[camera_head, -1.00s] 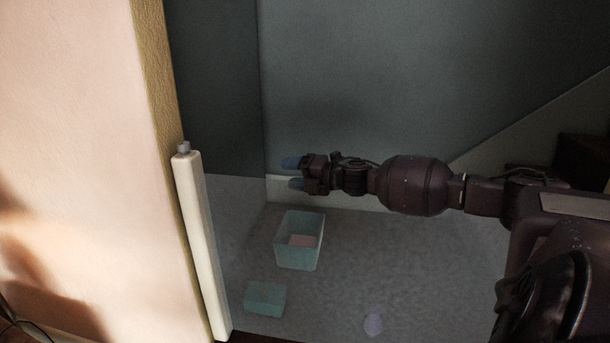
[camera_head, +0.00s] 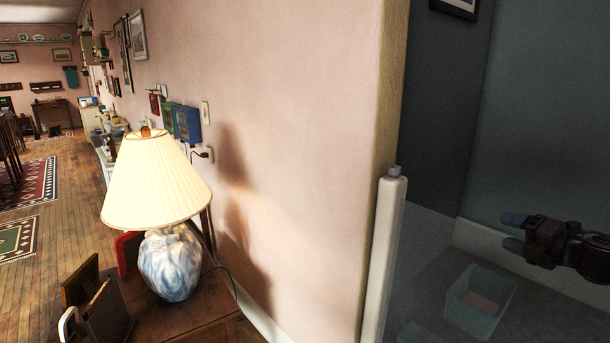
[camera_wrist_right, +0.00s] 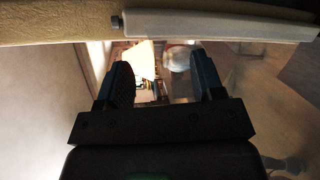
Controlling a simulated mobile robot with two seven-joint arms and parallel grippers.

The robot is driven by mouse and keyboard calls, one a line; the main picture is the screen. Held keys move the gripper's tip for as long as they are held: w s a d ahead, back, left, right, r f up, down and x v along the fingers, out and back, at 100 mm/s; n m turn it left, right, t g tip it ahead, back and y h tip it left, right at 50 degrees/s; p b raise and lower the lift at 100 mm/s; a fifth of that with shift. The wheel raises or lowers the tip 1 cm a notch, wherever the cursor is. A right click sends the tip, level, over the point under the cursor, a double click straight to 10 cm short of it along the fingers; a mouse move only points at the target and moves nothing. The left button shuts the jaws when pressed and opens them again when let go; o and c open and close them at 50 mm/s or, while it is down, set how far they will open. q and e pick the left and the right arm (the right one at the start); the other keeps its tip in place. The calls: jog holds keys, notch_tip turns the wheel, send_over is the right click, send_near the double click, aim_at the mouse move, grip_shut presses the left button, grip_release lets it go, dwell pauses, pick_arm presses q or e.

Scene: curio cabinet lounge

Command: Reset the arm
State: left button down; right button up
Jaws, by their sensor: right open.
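My right gripper (camera_head: 513,232) is at the right edge of the head view, in front of the dark wall and above the grey floor area. Its two blue-tipped fingers point left and are apart, with nothing between them. In the right wrist view the gripper (camera_wrist_right: 160,82) also shows open and empty, its fingers spread against a distant lamp. My left gripper is not in the head view.
A white post (camera_head: 384,265) stands at the wall's end, left of my right gripper. A teal open box (camera_head: 478,322) with a pinkish thing inside sits below the gripper. A lit lamp (camera_head: 157,180) stands on a wooden table (camera_head: 205,312) at left.

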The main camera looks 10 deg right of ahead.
jog(key=s+a+f+m+h, duration=0.2)
jog(key=s+a+f+m, duration=0.2)
jog(key=a+f+m, duration=0.4)
jog(key=s+a+f+m+h, duration=0.1)
jog(key=s+a+f+m, duration=0.35)
jog(key=f, duration=0.65)
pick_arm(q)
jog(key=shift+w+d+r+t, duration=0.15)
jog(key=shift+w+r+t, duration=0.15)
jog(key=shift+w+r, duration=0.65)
pick_arm(e)
jog(key=s+a+f+m+g+h, duration=0.1)
jog(key=s+a+f+m+g, duration=0.1)
jog(key=s+a+f+m, duration=0.4)
jog(key=s+a+f+m+g+h, duration=0.1)
jog(key=s+a+f+m, duration=0.5)
jog(key=s, duration=0.9)
notch_tip(320, 180, down, 3)
jog(key=shift+s+a+f+g+h, duration=0.1)
jog(key=shift+s+a+g+h, duration=0.15)
jog(key=shift+a+g, duration=0.2)
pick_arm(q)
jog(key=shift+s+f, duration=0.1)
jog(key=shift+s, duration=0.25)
